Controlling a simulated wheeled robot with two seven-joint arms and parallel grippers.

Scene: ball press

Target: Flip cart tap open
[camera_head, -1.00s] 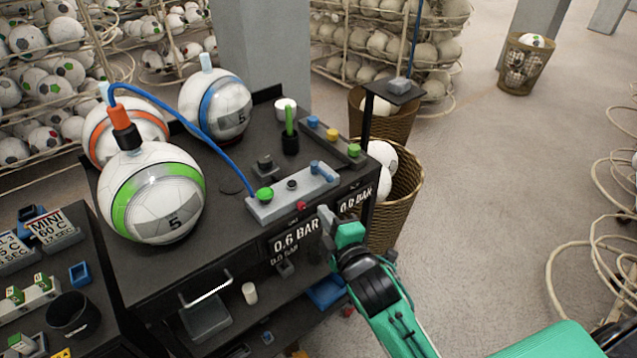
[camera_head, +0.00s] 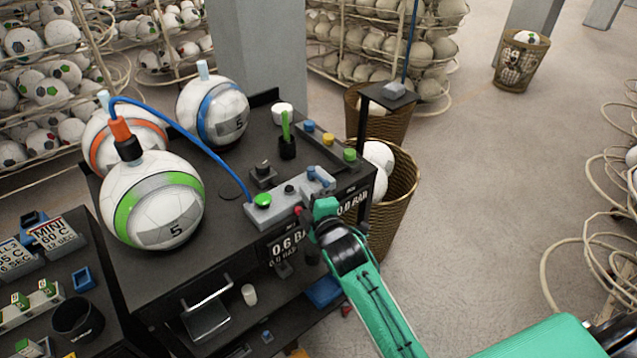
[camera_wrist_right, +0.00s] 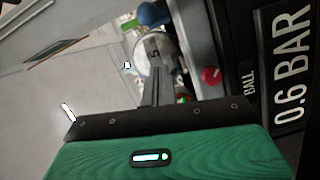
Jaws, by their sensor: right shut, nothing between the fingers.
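The cart tap looks like the blue lever (camera_head: 318,175) at the right end of a grey control block (camera_head: 275,207) on the black cart. The lever's blue round end (camera_wrist_right: 152,14) shows at the top of the right wrist view. My right gripper (camera_head: 308,212) is shut and empty at the front edge of the cart, just in front of the block and near its red knob (camera_head: 297,210). In the right wrist view its dark fingers (camera_wrist_right: 156,70) point toward the blue end; whether they touch it I cannot tell. My left gripper is not in view.
The red knob also shows in the right wrist view (camera_wrist_right: 210,75). A green button (camera_head: 262,200) sits on the block's left end, with a blue hose (camera_head: 190,135) behind it. Balls (camera_head: 152,195) stand on the cart's left. A wicker basket (camera_head: 400,190) stands at its right.

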